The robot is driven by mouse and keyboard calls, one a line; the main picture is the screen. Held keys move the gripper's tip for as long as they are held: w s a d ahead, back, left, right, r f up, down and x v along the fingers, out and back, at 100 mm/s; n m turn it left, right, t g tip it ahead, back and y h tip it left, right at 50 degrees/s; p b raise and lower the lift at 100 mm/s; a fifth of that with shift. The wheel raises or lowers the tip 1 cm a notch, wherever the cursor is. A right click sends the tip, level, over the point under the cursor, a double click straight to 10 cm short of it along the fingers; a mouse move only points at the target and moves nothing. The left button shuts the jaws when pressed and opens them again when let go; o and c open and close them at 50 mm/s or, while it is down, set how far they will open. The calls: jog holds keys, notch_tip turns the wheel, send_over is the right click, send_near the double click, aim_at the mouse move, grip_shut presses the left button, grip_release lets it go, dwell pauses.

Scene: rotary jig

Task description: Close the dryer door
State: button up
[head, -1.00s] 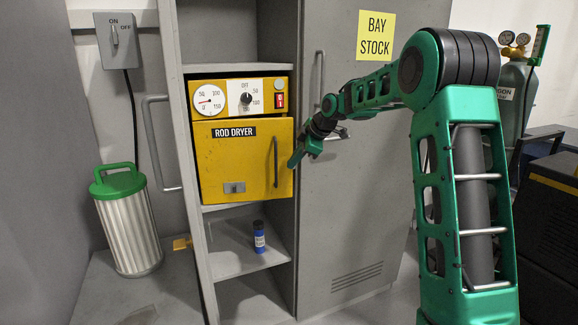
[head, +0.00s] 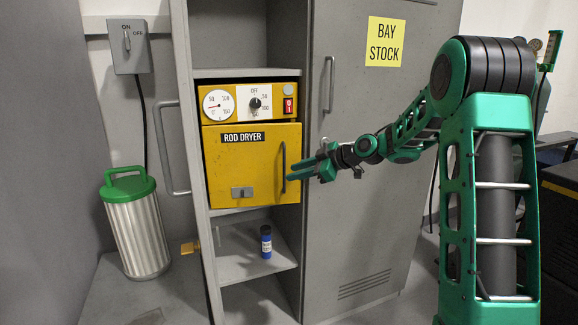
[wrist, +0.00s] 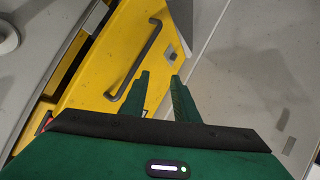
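The yellow rod dryer (head: 250,102) sits on a shelf in a grey cabinet. Its door (head: 225,165) looks flush or nearly flush with the front; I cannot tell whether a narrow gap remains. The dark bar handle (head: 283,167) is on the door's right side, and a small latch plate (head: 241,192) is low on it. My gripper (head: 305,170) is just right of the handle, pointing left. In the wrist view, the fingers (wrist: 159,80) are apart with nothing between them, below and right of the handle (wrist: 137,60). I cannot tell whether a finger touches the door.
A tall grey cabinet door with a BAY STOCK sign (head: 385,41) stands to the right. A blue bottle (head: 266,243) is on the shelf below the dryer. A green-lidded canister (head: 135,225) stands at left, beneath a wall switch (head: 128,45). A grey door handle (head: 165,150) juts out at left.

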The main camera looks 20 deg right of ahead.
jog(key=s+d+m+t, duration=0.2)
jog(key=d+m+t, duration=0.2)
jog(key=m+t, duration=0.35)
jog(key=shift+m+g+h, duration=0.25)
jog(key=shift+g+h, duration=0.05)
jog(key=shift+g, duration=0.15)
jog(key=x, duration=1)
jog(key=shift+a+r, duration=0.15)
jog(key=shift+a, duration=0.25)
grip_shut()
